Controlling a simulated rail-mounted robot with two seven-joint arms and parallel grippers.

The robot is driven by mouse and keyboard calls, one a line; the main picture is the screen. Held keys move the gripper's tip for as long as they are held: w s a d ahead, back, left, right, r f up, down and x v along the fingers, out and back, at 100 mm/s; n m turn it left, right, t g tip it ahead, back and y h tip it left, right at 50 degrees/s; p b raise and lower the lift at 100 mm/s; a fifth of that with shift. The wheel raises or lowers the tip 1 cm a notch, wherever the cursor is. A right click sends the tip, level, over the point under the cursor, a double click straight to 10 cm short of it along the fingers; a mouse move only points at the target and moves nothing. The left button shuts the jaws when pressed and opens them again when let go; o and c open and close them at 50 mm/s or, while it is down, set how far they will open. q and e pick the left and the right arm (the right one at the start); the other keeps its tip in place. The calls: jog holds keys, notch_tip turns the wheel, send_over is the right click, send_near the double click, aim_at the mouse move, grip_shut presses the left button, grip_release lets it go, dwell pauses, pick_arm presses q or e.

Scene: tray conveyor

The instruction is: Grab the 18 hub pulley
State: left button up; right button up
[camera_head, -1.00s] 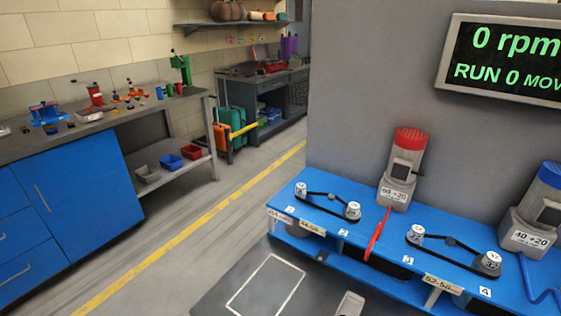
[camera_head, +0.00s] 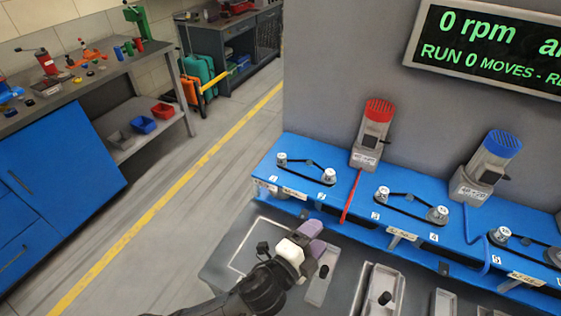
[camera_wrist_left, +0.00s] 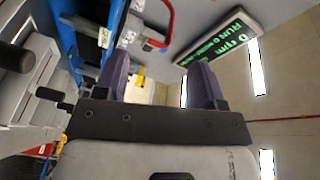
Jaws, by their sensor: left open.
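Several pale pulleys with printed numbers sit on the blue bench, including one pair (camera_head: 329,175) at the left and one (camera_head: 437,214) farther right. Their numbers are too small to read now, so I cannot tell which is the 18 hub pulley. Grey trays (camera_head: 398,302) in front of the bench hold small dark upright parts (camera_head: 385,298). My left gripper (camera_head: 314,238), with purple fingers, is over the near grey surface, short of the bench. In the left wrist view its fingers (camera_wrist_left: 158,62) are apart with nothing between them. My right gripper is not in view.
A blue bench (camera_head: 345,207) carries a red-topped motor (camera_head: 374,132) and a blue-topped motor (camera_head: 487,165). Black belts (camera_head: 410,200) link the pulleys. A screen (camera_head: 490,45) reads 0 rpm. Open floor (camera_head: 160,190) with a yellow line lies left; a workbench (camera_head: 60,160) stands beyond.

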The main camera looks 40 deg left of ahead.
pick_arm(q)
jog(key=w+d+r+m+g+h+b, duration=0.15)
jog(key=d+r+m+h, duration=0.35)
jog(key=m, duration=0.6)
jog(key=w+d+r+m+g+h, duration=0.1)
jog(key=d+r+m+g+h, duration=0.2)
jog(key=m+h, duration=0.6)
jog(key=w+d+r+m+g+h, duration=0.2)
jog(key=d+r+m+g+h, duration=0.15)
jog(key=m, duration=0.95)
jog(key=m+g+y+b, duration=0.2)
jog(key=m+g+y, duration=0.4)
jog(key=m+y, duration=1.35)
send_near(281, 157)
jog(key=shift+n+y, duration=0.65)
jog(key=shift+y, duration=0.05)
jog(key=x, duration=0.1)
jog(key=b+x, duration=0.1)
jog(key=x, duration=0.1)
jog(key=d+b+x, duration=0.1)
jog(key=x, duration=0.1)
jog(key=shift+s+f, duration=0.15)
jog(key=shift+f, duration=0.05)
jog(key=shift+w+a+f, duration=0.1)
jog(key=shift+w+f, duration=0.15)
jog(key=shift+f, duration=0.35)
jog(key=shift+b+x, duration=1.15)
jog(key=shift+x, duration=1.45)
jog(key=shift+w, duration=0.2)
